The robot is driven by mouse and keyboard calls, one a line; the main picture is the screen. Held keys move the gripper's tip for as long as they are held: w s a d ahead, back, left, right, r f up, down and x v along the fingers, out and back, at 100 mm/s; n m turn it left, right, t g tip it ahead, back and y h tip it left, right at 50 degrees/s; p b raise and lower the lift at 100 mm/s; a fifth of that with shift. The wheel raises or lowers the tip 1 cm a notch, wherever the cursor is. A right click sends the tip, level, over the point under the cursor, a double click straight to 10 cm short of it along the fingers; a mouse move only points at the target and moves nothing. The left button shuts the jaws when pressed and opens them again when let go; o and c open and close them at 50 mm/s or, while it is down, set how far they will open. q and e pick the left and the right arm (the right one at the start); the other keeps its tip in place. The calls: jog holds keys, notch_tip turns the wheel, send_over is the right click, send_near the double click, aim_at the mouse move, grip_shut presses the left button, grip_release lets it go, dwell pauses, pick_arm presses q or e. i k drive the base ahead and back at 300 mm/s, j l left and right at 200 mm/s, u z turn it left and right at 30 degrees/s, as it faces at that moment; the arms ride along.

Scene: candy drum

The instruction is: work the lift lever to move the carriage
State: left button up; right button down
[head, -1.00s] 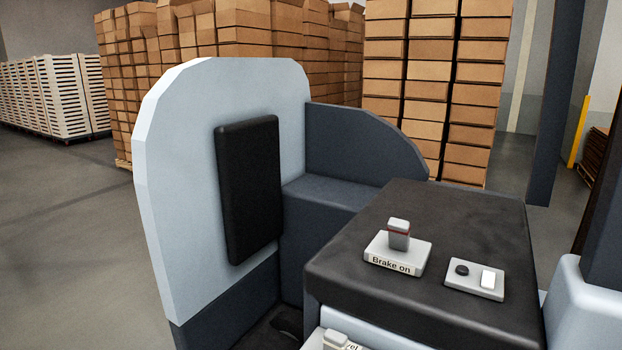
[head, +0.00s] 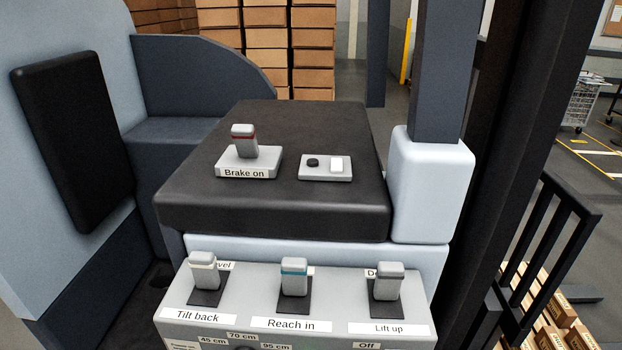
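The lift lever (head: 388,281) is a grey knob at the right end of the grey lever panel (head: 340,309), above a label reading "Lift up". A second label behind it is mostly hidden by the knob. The reach lever (head: 294,277), with a teal band, stands in the middle above "Reach in". The tilt lever (head: 204,270) stands at the left above "Tilt back". The carriage cannot be made out for certain; a black barred frame (head: 550,230) stands at the right beside the dark mast (head: 510,120). Neither gripper is in view.
Behind the panel is a black console top (head: 290,125) with a red-banded brake switch (head: 244,140) labelled "Brake on" and a small button plate (head: 325,175). A light pillar base (head: 431,190) stands right of it. Cartons (head: 548,315) lie low at the right.

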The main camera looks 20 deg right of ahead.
aim_at(390, 275)
jog(key=l+z, duration=0.25)
jog(key=z, duration=0.25)
jog(key=l+z, duration=0.2)
jog(key=z, duration=0.25)
jog(key=k+j, duration=0.1)
